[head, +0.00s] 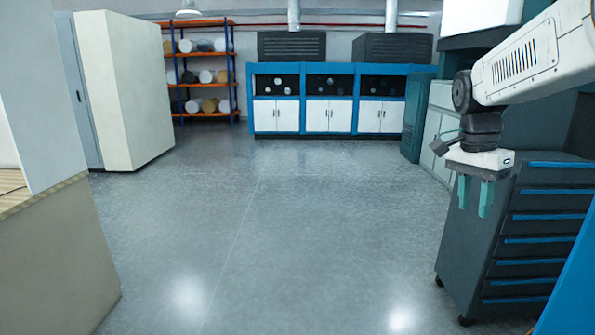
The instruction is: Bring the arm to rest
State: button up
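My gripper (475,198) hangs from the end of my white arm at the right of the head view, its two teal fingers pointing down. The fingers stand a little apart with nothing visible between them. It is in front of the dark tool cabinet (541,217), and I cannot tell whether it touches it.
The grey floor (250,230) is clear in the middle. A beige cabinet (125,90) stands at the left, a beige counter (50,260) near front left. A shelf with rolls (202,70) and blue-framed cupboards (330,98) line the back. A blue surface (575,290) fills the lower right corner.

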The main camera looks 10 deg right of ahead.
jog(key=s+a+f+n+t, duration=0.1)
jog(key=s+a+f+n, duration=0.2)
jog(key=s+a+n, duration=0.5)
jog(key=s+a+f+n+t+y, duration=0.1)
jog(key=s+a+f+n, duration=0.2)
jog(key=s+a+n, duration=0.5)
jog(key=shift+s+a+t, duration=0.3)
jog(key=shift+s+a, duration=0.6)
jog(key=shift+s, duration=0.3)
jog(key=shift+d, duration=0.1)
